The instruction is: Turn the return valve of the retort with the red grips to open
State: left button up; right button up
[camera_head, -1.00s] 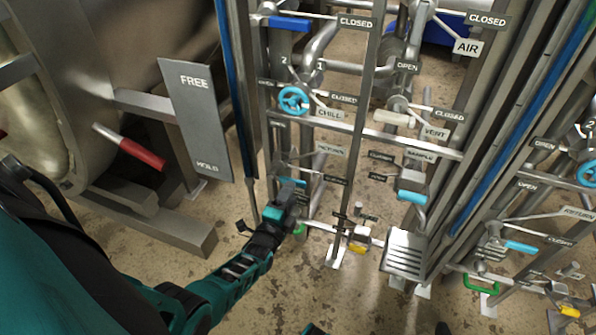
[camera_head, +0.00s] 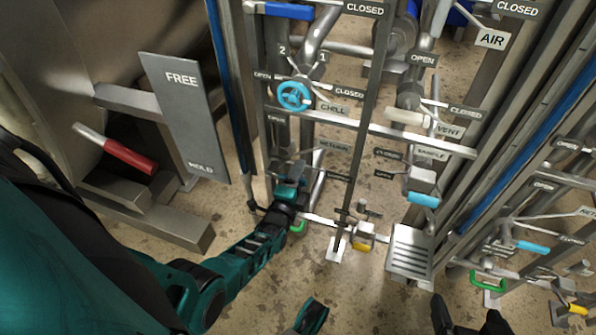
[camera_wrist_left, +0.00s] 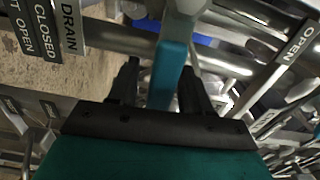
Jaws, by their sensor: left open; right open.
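The retort at left has a lever with a red grip (camera_head: 130,158) beside its FREE/HOLD plate. The return valve is low in its pipe rack, below a RETURN label (camera_head: 335,146). My left gripper (camera_head: 290,172) is at this valve and mostly hides it in the head view. In the left wrist view a light blue lever handle (camera_wrist_left: 168,70) lies between the two open fingers of my left gripper (camera_wrist_left: 160,75); I cannot tell whether they touch it. My right gripper (camera_head: 468,312) is open and empty at the bottom edge, away from the valve.
A blue handwheel (camera_head: 294,95) by the CHILL label sits above my left gripper. A green handle (camera_head: 298,227) and a yellow handle (camera_head: 364,243) are below it. Upright posts and pipes crowd the space. A similar rack with a light blue lever (camera_head: 532,247) stands at right.

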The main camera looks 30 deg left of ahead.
pick_arm(q)
grip_shut()
dwell(0.5)
